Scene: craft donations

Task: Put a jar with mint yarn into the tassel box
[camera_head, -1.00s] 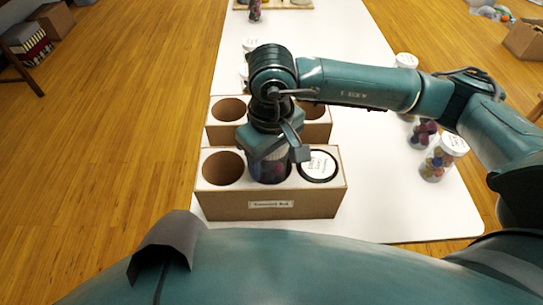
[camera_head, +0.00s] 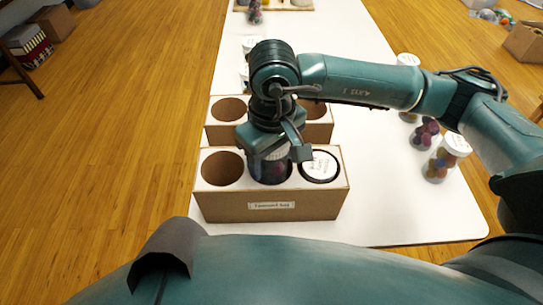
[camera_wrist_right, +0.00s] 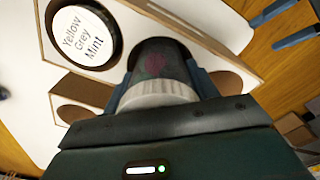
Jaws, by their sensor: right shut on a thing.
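My right gripper (camera_head: 272,155) is shut on a jar (camera_head: 271,170) at the middle hole of the front cardboard box (camera_head: 218,207). In the right wrist view the held jar (camera_wrist_right: 155,65) has a ribbed white lid and dark contents with magenta and some green. Its lower part is inside the hole; how deep I cannot tell. The box's front label is too blurred to read surely. Its left hole is empty. Its right hole holds a jar (camera_head: 320,166), whose lid reads "Yellow Grey Mint" in the right wrist view (camera_wrist_right: 84,38). My left gripper is not in view.
A second cardboard box (camera_head: 228,129) with holes stands just behind. Several jars stand along the right of the white table (camera_head: 385,200), the nearest a white-lidded jar (camera_head: 446,157) of coloured balls. Another jar (camera_head: 255,12) stands far back. The table's front right is clear.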

